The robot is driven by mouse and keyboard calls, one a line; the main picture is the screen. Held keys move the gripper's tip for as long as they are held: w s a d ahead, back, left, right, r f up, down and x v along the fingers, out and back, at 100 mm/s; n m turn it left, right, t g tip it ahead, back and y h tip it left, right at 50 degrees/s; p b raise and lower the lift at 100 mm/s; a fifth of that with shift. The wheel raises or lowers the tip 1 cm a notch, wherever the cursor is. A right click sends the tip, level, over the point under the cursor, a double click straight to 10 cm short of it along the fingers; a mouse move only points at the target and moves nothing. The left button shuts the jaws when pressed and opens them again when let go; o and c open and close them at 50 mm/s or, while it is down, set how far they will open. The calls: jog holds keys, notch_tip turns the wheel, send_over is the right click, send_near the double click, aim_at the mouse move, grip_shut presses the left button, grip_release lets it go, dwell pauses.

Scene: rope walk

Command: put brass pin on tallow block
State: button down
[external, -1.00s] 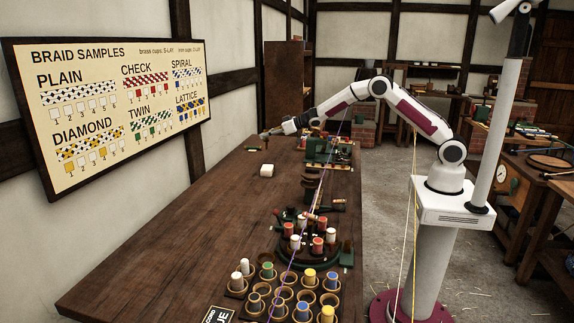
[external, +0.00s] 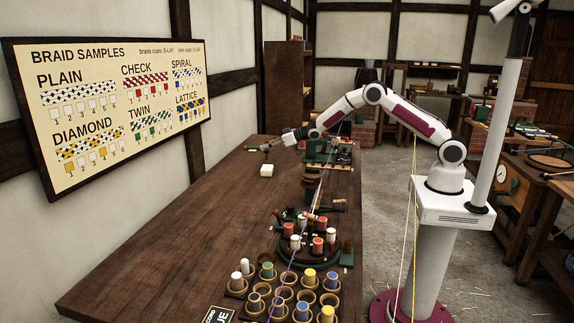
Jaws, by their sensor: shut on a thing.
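The tallow block (external: 267,170), a small pale block, sits on the far part of the wooden bench. My gripper (external: 271,145) is beyond it, low over the bench and pointing left. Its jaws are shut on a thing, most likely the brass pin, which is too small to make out. A small dark green piece (external: 252,149) lies just left of the fingertips; I cannot tell whether they touch it.
A green machine (external: 322,150) stands right of my gripper. A round carrier with several bobbins (external: 318,246) and a rack of cups (external: 285,292) fill the near right. A purple cord (external: 305,228) runs along the bench. The left bench top (external: 175,250) is clear.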

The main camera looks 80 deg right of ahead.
aim_at(268, 151)
jog(key=shift+f, duration=1.75)
jog(key=shift+f, duration=0.1)
jog(key=c, duration=1.9)
grip_release()
jog(key=shift+f, duration=0.1)
jog(key=shift+r, duration=0.2)
jog(key=shift+s+r, duration=0.1)
jog(key=shift+s, duration=0.25)
jog(key=shift+v, duration=5.65)
jog(key=shift+r, duration=0.15)
